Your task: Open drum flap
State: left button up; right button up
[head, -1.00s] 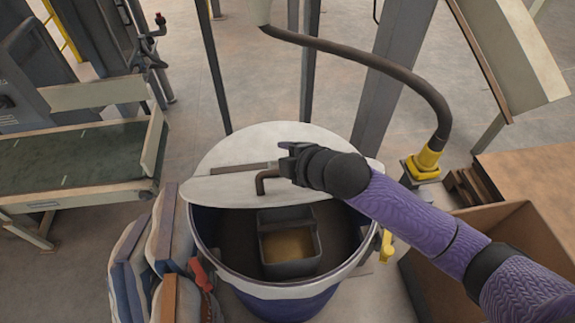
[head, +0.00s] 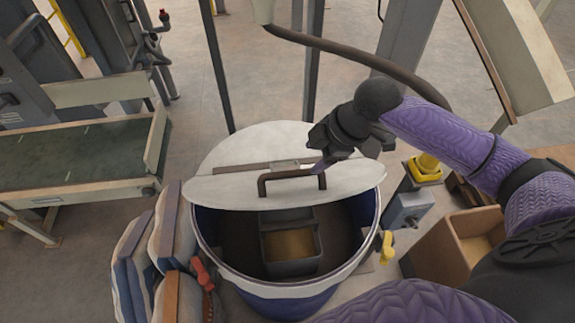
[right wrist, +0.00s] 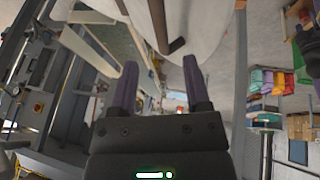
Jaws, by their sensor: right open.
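The blue drum (head: 290,291) stands in the lower middle of the head view. Its white lid has a front flap (head: 225,189), which is raised and leaves the front of the drum open. A brown bar handle (head: 285,176) is on the flap. Inside the drum is a grey bin (head: 291,262) with tan contents. My right gripper (head: 318,170) is just above the handle's right end; I cannot tell if it touches. In the right wrist view its fingers (right wrist: 160,85) are apart with nothing between them, and the handle (right wrist: 176,47) shows beyond them. My left gripper is not in view.
Stacked sacks (head: 145,255) lie left of the drum, with a red-handled tool (head: 201,275) beside them. A conveyor (head: 75,160) stands further left. A cardboard box (head: 455,250) and a yellow-topped post (head: 427,165) stand at the right. A brown hose (head: 360,55) arches behind.

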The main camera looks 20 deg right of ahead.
aim_at(296, 172)
jog(key=x, duration=0.7)
jog(key=shift+f, duration=0.25)
grip_shut()
jog(key=shift+w+r, duration=0.1)
dwell(0.9)
